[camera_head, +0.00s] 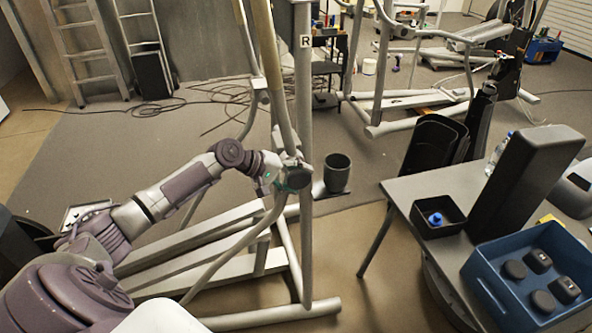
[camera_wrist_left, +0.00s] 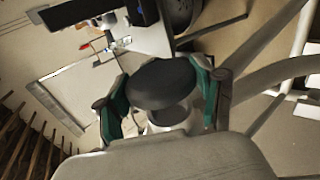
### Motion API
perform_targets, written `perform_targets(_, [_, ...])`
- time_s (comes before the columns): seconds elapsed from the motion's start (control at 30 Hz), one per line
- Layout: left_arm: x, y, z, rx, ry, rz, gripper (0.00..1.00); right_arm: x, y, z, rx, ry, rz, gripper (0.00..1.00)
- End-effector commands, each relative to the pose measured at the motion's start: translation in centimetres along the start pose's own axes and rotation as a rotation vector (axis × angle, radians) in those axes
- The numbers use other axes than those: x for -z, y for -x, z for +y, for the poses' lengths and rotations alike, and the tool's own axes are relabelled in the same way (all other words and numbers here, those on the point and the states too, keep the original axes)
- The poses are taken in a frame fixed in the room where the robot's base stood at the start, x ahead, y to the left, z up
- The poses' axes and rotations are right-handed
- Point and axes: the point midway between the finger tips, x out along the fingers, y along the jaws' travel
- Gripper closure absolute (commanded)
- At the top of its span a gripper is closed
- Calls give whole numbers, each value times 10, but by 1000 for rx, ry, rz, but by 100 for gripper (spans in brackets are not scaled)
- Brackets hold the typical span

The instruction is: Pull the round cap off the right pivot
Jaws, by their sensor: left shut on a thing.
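The round cap is a dark grey disc (camera_wrist_left: 163,83) between my green-padded fingers in the left wrist view. My left gripper (camera_wrist_left: 162,90) is shut on it, with one finger on each side. In the head view my left gripper (camera_head: 283,181) is at the upright post marked R (camera_head: 306,90), and the dark cap (camera_head: 298,178) shows at its tip. The pivot is largely hidden by the gripper and cap, so I cannot tell whether the cap still touches it. My right gripper is not in view.
A grey table (camera_head: 400,188) at right holds a blue crate (camera_head: 482,285) with several dark parts, a small black bin (camera_head: 425,228) with a blue item, and a tall dark box (camera_head: 520,180). A dark grey bucket (camera_head: 337,172) stands behind the post. The machine's rails (camera_head: 190,245) run below my arm.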

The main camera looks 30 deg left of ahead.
Motion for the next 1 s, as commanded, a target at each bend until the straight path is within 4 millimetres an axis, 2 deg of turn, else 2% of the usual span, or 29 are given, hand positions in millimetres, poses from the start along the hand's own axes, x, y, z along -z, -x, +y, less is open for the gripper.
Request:
perform_targets(0.03, [-4,1,2,0,0,-2,98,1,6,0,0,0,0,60])
perform_targets(0.7, [-44,1,2,0,1,-1,98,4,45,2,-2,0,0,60])
perform_targets(1.0, [-52,0,0,-1,0,0,98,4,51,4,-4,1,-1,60])
